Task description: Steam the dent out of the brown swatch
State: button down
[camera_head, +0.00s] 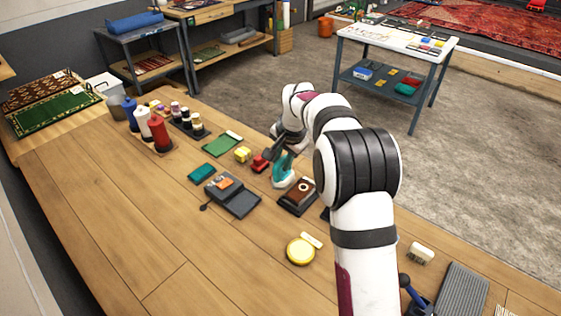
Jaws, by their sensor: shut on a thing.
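My gripper (272,153) is dark, at the end of the white arm, just up and left of the swatch. It is shut on a teal and white handheld tool (282,173), which looks like a steamer. The tool is upright beside the swatch's upper left corner; I cannot tell whether it touches the swatch or table. The fingertips are small and partly hidden.
Near the gripper lie a red item (259,163), a yellow block (242,154) and a green swatch (220,146). A grey scale (238,203) is to the left. A yellow round tin (300,251) stands in front. Thread cones (160,134) stand further left. The front-left table is clear.

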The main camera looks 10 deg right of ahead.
jog(key=w+d, duration=0.6)
jog(key=d, duration=0.2)
jog(key=shift+s+d+f, duration=0.1)
jog(key=shift+d+f, duration=0.05)
jog(key=shift+f, duration=3.5)
jog(key=shift+s+f, duration=0.1)
jog(key=shift+f, duration=0.2)
jog(key=shift+s+a+f, duration=0.1)
jog(key=shift+s+a, duration=0.2)
jog(key=shift+a, duration=0.15)
jog(key=shift+s+a, duration=1)
jog(key=shift+s, duration=0.05)
jog(key=w+d, duration=0.3)
notch_tip(320, 180, up, 8)
jog(key=shift+a, duration=0.1)
